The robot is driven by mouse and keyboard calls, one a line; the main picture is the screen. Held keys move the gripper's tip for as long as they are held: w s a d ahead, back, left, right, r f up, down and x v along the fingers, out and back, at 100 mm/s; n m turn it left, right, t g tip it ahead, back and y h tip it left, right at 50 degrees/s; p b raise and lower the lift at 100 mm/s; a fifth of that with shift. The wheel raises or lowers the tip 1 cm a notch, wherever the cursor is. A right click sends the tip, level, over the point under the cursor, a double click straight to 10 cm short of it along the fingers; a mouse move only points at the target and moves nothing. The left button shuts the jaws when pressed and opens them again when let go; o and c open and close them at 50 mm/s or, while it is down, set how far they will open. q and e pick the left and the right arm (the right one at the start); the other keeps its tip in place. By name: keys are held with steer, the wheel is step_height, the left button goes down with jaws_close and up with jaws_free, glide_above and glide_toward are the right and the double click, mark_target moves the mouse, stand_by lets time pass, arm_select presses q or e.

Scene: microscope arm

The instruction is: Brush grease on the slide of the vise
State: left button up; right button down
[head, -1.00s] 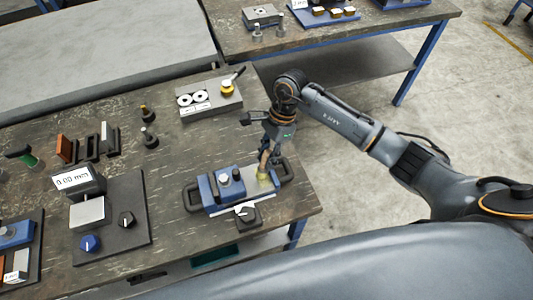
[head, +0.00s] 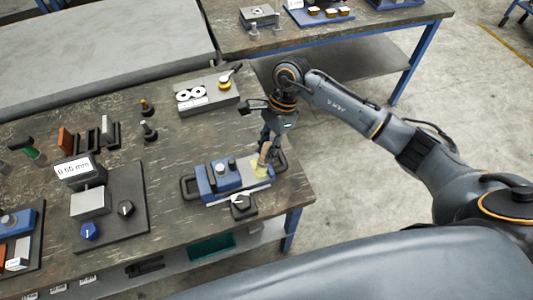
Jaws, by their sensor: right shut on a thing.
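The blue vise (head: 216,180) sits near the right end of the worn workbench, with a dark handle on each side. Its pale slide (head: 250,178) shows at the right part of the vise. My right gripper (head: 266,146) is above the vise's right end, shut on a brush (head: 264,154) with a light wooden handle. The brush points down, and its tip meets a yellowish patch (head: 260,171) on the slide; bristles and grease are hard to tell apart. My left gripper is not in view.
A black knob block (head: 243,206) stands at the vise's front. A gauge with a display (head: 78,170) stands on a dark plate (head: 122,190) at left. Dark upright pins (head: 148,131) stand between. The bench's right edge is close.

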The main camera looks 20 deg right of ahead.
mark_target(266, 146)
steer(key=shift+s+r+p, duration=0.1)
steer(key=shift+r+p, duration=0.45)
steer(key=shift+r, duration=1.35)
